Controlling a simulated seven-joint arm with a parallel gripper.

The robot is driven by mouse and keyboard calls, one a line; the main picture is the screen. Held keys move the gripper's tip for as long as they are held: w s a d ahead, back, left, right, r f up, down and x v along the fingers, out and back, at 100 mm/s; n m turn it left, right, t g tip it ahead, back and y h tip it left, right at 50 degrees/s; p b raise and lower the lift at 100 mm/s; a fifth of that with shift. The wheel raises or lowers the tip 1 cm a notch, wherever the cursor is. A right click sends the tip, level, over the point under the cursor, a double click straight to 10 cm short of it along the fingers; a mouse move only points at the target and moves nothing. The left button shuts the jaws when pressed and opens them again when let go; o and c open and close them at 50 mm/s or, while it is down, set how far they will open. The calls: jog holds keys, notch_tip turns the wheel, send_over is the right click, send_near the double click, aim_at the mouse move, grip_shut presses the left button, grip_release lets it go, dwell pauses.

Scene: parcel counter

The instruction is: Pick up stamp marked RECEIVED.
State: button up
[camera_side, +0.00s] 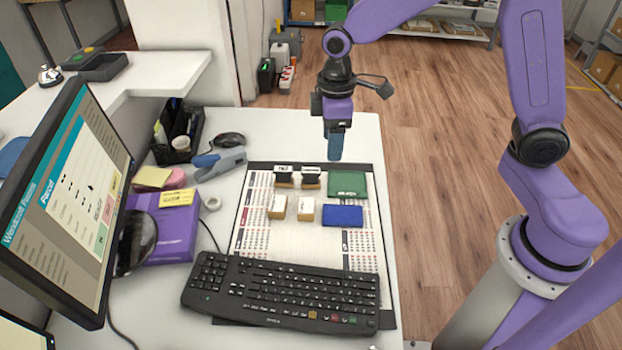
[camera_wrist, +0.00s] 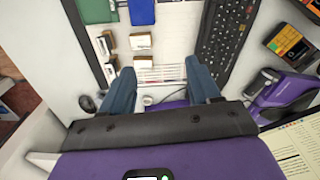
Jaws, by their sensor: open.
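Several stamps stand on the desk mat in two rows. In the side view, the back row has two black-topped stamps, left (camera_side: 284,178) and right (camera_side: 311,178), with small labels too blurred to read surely. The front row has two pale wooden-looking stamps, left (camera_side: 277,207) and right (camera_side: 305,209). I cannot tell which is marked RECEIVED. The wrist view shows the stamps beyond my fingers, including a front-row one (camera_wrist: 140,41). My gripper (camera_side: 335,152) hangs above the desk's back edge, behind the green pad, apart from the stamps. Its blue fingers (camera_wrist: 162,86) are open and empty.
A green pad (camera_side: 347,184) and a blue pad (camera_side: 343,215) lie right of the stamps. A black keyboard (camera_side: 285,292) lies in front.

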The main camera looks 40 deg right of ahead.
jog(key=w+d+f, duration=0.4)
jog(key=w+f, duration=0.2)
jog(key=w, duration=0.4)
jog(key=m, duration=0.1)
send_over(313, 170)
notch_tip(313, 170, down, 4)
notch_tip(313, 170, down, 12)
jog(key=shift+r, duration=0.2)
jog(key=shift+s+f, duration=0.1)
jog(key=shift+f, duration=2.6)
jog(key=c, duration=1)
